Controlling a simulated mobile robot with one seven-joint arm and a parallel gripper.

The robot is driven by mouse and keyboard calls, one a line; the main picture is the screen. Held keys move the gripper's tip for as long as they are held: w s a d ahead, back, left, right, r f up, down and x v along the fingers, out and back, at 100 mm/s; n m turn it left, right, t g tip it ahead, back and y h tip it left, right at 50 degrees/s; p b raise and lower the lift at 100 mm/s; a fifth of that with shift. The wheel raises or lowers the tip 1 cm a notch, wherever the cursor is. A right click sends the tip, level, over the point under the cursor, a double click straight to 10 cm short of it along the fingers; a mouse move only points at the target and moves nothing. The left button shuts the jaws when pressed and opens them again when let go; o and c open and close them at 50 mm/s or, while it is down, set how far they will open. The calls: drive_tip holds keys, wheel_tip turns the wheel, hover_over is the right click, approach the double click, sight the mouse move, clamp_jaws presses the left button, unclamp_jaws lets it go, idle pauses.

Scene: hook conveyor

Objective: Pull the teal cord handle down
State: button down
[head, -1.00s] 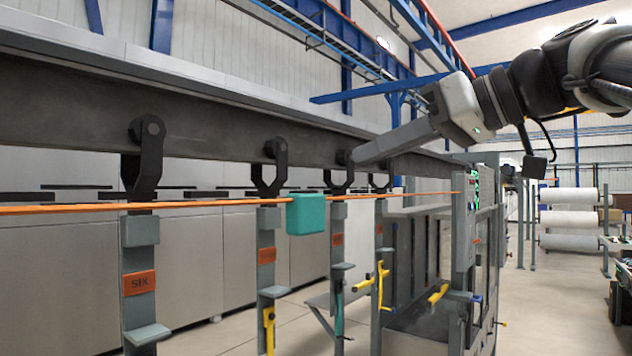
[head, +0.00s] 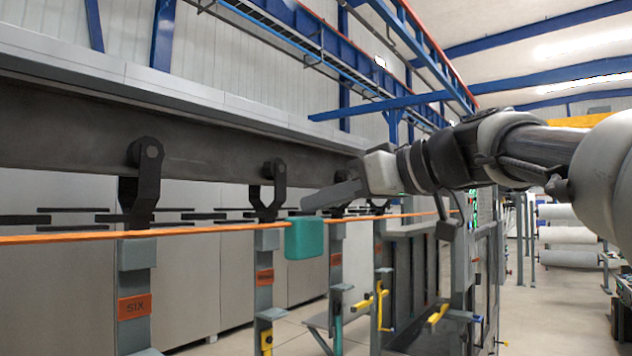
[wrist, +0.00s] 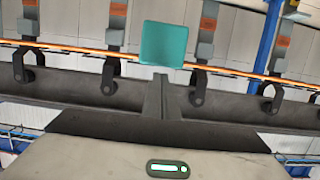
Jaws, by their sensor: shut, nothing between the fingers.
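The teal cord handle (head: 305,238) is a block on the orange cord (head: 205,229), which runs across the head view below the dark rail. In the wrist view the handle (wrist: 164,44) is upper centre, just beyond my fingertips. My gripper (head: 306,203) reaches in from the right with its fingers shut and empty. In the head view the fingertips are just above the handle, with a small gap in the picture. The shut fingers (wrist: 160,82) also show in the wrist view, pointing at the handle. Whether they touch it cannot be told.
A dark overhead rail (head: 60,115) carries several black hooks (head: 140,180) with hanging grey plates, one with an orange label reading SIX (head: 134,307). Grey machinery with yellow handles (head: 438,313) stands at lower right. Grey cabinets (head: 60,295) line the back.

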drive_tip(key=shift+f, duration=0.25)
